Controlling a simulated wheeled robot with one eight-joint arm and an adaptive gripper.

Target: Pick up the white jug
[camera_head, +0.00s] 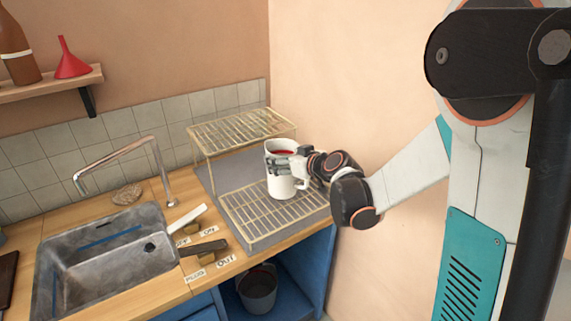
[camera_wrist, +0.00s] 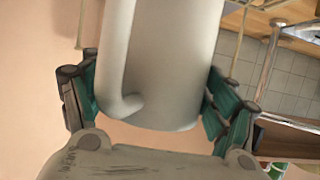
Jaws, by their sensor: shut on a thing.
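The white jug (camera_head: 281,185) is upright over the lower wire rack at the back right of the counter, with something red showing at its top. My gripper (camera_head: 287,170) reaches in from the right and is shut on the jug. In the wrist view the jug (camera_wrist: 175,65) fills the middle, its handle towards the camera's left side. The teal fingers of my gripper (camera_wrist: 155,100) press on both sides of it. I cannot tell whether the jug's base touches the rack.
A two-tier wire dish rack (camera_head: 242,129) stands on a grey mat (camera_head: 262,243) by the right wall. A metal sink (camera_head: 105,258) with a tap (camera_head: 160,165) is to the left. A shelf (camera_head: 50,85) holds a bottle (camera_head: 17,50) and red funnel (camera_head: 70,62). A bucket (camera_head: 258,292) sits below.

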